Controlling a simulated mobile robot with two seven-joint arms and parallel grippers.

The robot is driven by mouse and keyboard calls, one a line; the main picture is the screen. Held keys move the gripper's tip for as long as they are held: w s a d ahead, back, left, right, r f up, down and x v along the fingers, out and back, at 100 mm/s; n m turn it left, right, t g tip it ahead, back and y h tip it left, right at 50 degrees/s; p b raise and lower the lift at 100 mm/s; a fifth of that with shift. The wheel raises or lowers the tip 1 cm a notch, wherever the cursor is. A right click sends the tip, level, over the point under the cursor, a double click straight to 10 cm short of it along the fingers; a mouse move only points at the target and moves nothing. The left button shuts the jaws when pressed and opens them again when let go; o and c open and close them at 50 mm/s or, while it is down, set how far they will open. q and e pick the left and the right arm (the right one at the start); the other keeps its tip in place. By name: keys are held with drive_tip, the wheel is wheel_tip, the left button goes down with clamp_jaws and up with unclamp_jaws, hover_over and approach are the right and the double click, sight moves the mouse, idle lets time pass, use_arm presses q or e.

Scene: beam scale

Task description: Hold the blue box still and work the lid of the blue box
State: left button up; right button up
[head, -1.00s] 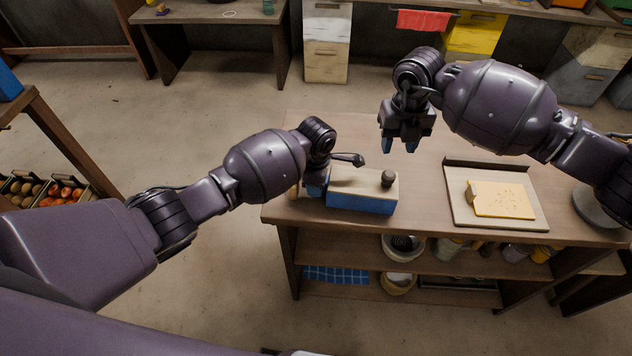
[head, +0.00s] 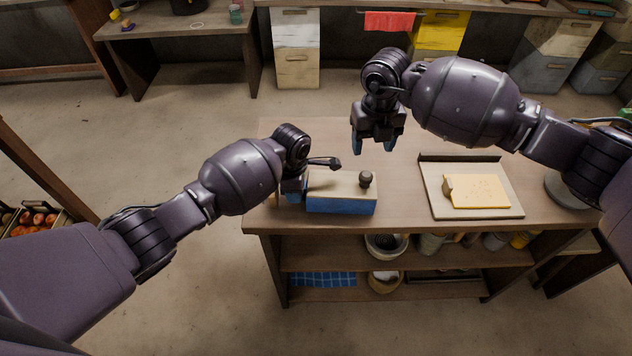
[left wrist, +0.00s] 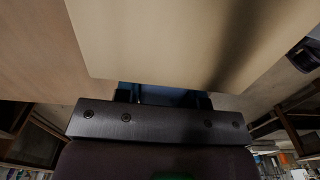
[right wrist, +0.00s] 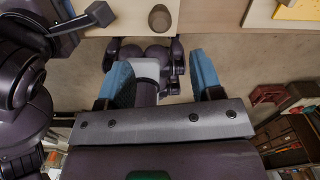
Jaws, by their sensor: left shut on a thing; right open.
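The blue box (head: 341,206) stands on the wooden bench, its pale wooden lid (head: 335,186) lying on top with a dark round knob (head: 366,179) near the right end. The lid also fills the upper part of the left wrist view (left wrist: 190,40). My left gripper (head: 294,196) is shut on the blue box at its left end; its fingertips are mostly hidden. My right gripper (head: 373,146) is open and empty, behind and above the box. In the right wrist view its blue fingers (right wrist: 160,80) are apart, with the knob (right wrist: 159,18) beyond them.
A pale board (head: 432,203) with a raised back edge and a yellow slab (head: 480,190) lies to the right of the box. Bare bench top (head: 400,175) lies between box and board. Bowls and jars stand on the shelf below.

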sight(366, 174)
wheel_tip(366, 174, down, 11)
drive_tip(key=m, duration=1.3)
drive_tip(key=shift+r, duration=0.15)
idle(0.3)
